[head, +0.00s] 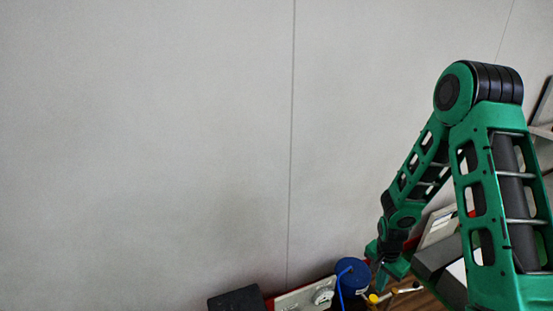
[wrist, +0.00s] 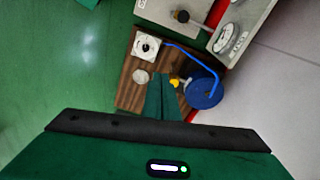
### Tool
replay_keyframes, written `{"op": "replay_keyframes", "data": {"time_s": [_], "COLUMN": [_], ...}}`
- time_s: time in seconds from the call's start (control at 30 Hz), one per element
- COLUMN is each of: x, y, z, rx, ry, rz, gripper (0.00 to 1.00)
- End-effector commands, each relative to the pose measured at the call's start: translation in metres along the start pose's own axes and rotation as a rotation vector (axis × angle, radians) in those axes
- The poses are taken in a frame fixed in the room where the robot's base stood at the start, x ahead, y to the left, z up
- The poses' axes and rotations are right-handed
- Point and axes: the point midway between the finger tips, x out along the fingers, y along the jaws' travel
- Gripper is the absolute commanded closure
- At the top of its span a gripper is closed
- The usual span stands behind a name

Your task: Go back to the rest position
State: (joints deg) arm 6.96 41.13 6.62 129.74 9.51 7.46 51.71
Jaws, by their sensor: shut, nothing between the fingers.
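My gripper (head: 381,281) hangs at the lower right of the head view, at the end of my green arm, close to a blue round container. In the wrist view its green fingers (wrist: 163,97) are together, with nothing between them. They appear in front of a wooden board (wrist: 128,90), just left of the blue container (wrist: 203,88). How high the fingers are above the board is hard to tell. The container also shows in the head view (head: 352,268).
A yellow knob (wrist: 174,83), a white square piece (wrist: 147,46) and a white disc (wrist: 140,77) are by the board. A blue tube (wrist: 186,51) arches to the container. A device with a dial (wrist: 240,28) stands beyond. A dark box (head: 237,299) sits before the grey wall (head: 150,140).

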Motion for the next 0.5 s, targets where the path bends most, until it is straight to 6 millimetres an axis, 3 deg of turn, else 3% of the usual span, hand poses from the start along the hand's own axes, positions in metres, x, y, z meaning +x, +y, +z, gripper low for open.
{"op": "replay_keyframes", "data": {"time_s": [0.03, 0.2, 0.5], "x": [-0.018, -0.069, -0.152], "y": [0.006, 0.032, 0.085], "z": [-0.009, -0.025, -0.037], "rx": [-0.012, -0.061, -0.137], "ry": [0.012, 0.028, 0.036], "rz": [0.003, 0.026, 0.056], "gripper": [1.00, 1.00, 1.00]}}
